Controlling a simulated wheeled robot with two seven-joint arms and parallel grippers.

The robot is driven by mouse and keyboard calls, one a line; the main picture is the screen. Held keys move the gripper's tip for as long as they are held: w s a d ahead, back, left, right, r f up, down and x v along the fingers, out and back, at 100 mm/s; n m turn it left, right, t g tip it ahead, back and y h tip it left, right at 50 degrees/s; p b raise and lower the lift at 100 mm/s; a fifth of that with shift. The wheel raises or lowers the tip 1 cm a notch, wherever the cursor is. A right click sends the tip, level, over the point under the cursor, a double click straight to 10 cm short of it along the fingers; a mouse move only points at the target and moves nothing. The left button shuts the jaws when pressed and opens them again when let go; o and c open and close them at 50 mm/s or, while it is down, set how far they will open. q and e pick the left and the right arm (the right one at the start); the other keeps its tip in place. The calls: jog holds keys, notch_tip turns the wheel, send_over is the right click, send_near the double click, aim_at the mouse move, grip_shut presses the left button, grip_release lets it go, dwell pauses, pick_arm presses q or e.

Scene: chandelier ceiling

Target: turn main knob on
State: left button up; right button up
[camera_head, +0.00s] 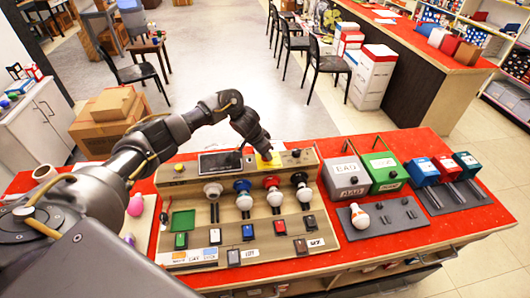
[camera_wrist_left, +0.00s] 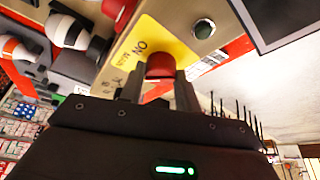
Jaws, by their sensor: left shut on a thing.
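The main knob (camera_wrist_left: 160,66) is red and sits on a yellow plate marked "ON" and "MAIN" (camera_wrist_left: 178,42) in the left wrist view. In the head view the yellow plate (camera_head: 270,163) is at the back of the wooden test board (camera_head: 227,216). My left gripper (camera_wrist_left: 160,90) has its two fingers on either side of the knob and is shut on it. In the head view my left gripper (camera_head: 264,152) reaches down over the plate and hides the knob. My right gripper is not in view.
The board carries several bulbs in coloured holders, a dark screen (camera_head: 219,162) and several switches on a red table (camera_head: 400,240). To the right are a grey "BAD" box (camera_head: 347,176), a green box (camera_head: 383,172) and a loose bulb (camera_head: 359,216). Pink objects lie left.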

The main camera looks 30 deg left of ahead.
pick_arm(q)
jog(key=m, duration=0.2)
jog(key=m+g+h+b, duration=0.1)
jog(key=shift+w+a+f+m, duration=0.1)
jog(key=shift+w+f+m, duration=0.05)
jog(key=shift+m, duration=0.25)
jog(key=m+g+h+b, duration=0.1)
jog(key=m+b, duration=0.2)
jog(key=shift+w, duration=0.1)
jog(key=shift+m+g+b, duration=0.5)
jog(key=shift+m+b, duration=0.1)
jog(key=shift+m, duration=0.9)
jog(key=o, duration=1)
jog(key=shift+c, duration=0.2)
jog(key=shift+a+r, duration=0.1)
jog(key=shift+r, duration=0.1)
